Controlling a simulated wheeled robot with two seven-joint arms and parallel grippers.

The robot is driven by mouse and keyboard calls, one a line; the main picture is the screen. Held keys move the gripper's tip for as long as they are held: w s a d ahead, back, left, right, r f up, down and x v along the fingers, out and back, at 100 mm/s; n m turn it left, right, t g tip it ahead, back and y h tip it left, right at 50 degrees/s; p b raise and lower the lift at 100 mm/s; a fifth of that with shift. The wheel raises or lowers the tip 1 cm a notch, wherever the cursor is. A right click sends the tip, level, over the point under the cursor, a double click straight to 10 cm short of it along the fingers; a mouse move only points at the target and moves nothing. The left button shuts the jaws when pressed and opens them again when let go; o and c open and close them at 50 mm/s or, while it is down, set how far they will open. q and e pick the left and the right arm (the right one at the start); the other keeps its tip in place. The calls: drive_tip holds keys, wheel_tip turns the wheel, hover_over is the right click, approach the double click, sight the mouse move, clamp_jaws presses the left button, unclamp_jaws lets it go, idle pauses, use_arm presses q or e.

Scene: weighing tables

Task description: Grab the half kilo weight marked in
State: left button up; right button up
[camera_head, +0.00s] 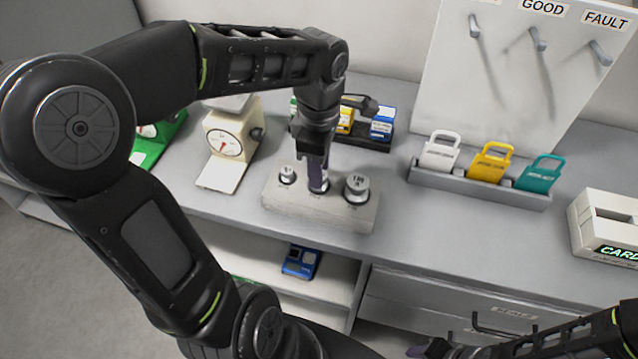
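A pale weight block (283,205) stands on the grey table, with metal weights set in a row. A small weight (287,174) sits at its left and a larger weight (356,188) at its right; their markings are too small to read surely. My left gripper (318,183) points down at the middle place of the block, between these two. Its fingers cover that place, so the middle weight is mostly hidden, and I cannot tell whether they are closed on it. My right gripper (436,349) is low at the bottom edge, partly cut off.
A cream dial scale (228,136) and a green one (158,138) stand at left. Blue and yellow boxes (382,124) are behind my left gripper. A grey rack (480,187) holds white, yellow and teal tags below a hook board (500,80). A card box (607,222) is at right.

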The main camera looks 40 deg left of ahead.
use_arm(q)
clamp_jaws()
idle(0.9)
